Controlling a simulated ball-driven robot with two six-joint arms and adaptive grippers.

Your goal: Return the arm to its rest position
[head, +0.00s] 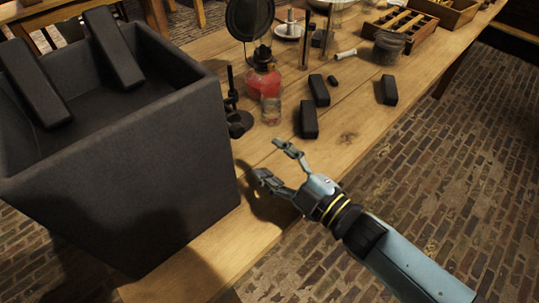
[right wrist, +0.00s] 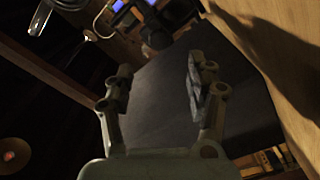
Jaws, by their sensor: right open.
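My right gripper (head: 275,162) is open and empty, over the front part of the wooden table (head: 205,262), to the right of a large dark box (head: 130,190). In the right wrist view its two fingers (right wrist: 155,90) stand apart with nothing between them, and the dark side of the box (right wrist: 160,95) shows behind them. My right arm comes in from the lower right. My left gripper is not in view.
Dark blocks (head: 309,119) lie on the table beyond my gripper. A red lamp (head: 262,78), a small glass jar (head: 271,110) and a dark stand (head: 236,120) are near the box. Two dark blocks (head: 115,48) lean at the box's top. Brick floor (head: 440,170) lies right.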

